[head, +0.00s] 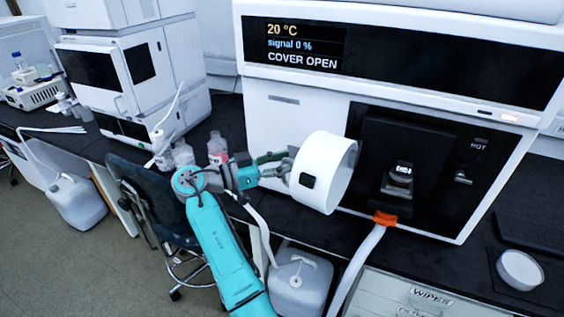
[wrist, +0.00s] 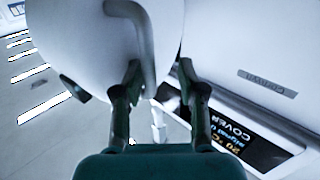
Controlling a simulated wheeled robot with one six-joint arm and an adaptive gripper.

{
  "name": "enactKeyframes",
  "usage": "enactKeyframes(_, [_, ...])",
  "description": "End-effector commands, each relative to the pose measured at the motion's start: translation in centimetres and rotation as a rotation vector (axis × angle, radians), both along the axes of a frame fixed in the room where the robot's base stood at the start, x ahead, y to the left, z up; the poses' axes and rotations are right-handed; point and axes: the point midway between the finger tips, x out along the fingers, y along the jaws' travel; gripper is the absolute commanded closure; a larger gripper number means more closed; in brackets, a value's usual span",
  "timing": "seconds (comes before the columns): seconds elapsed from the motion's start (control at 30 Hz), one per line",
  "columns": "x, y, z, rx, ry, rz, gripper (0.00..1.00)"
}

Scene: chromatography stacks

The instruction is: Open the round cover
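The round cover (head: 325,172) is a white drum on the front of the white instrument. It stands swung out to the left, away from the black recess (head: 400,178). The instrument's display (head: 303,45) reads "COVER OPEN". My gripper (head: 280,168) is at the cover's left, outer side. In the wrist view the cover (wrist: 75,45) fills the upper left, with a curved grey handle (wrist: 143,35) on it. My gripper (wrist: 160,68) has its fingers apart there, the handle's lower end between them and nearer the left finger. Whether they touch it is unclear.
An orange clip (head: 385,218) and a pale hose hang below the recess. A white round dish (head: 519,269) lies on the black bench at right. Small bottles (head: 183,153) stand behind my arm. A dark chair (head: 150,205) and a jug (head: 299,283) are below the bench.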

Motion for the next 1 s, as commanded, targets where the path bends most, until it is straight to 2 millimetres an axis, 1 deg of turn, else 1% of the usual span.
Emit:
enactKeyframes(0.03, [0.1, -0.2, 0.9, -0.004, -0.015, -0.002, 0.63])
enactKeyframes(0.23, [0.0, 0.1, 1.0, -0.004, -0.015, 0.0, 0.63])
enactKeyframes(0.33, [-0.2, 1.0, 0.9, -0.004, -0.015, 0.002, 0.63])
enactKeyframes(0.47, [-0.9, 3.2, 0.8, -0.003, -0.014, 0.006, 0.63])
enactKeyframes(0.7, [-2.3, 7.8, 0.4, -0.003, -0.005, 0.004, 0.63])
enactKeyframes(0.8, [-2.9, 9.3, 0.3, -0.002, -0.005, 0.004, 0.63])
enactKeyframes(1.0, [-3.5, 11.1, 0.0, -0.001, 0.001, 0.002, 0.63])
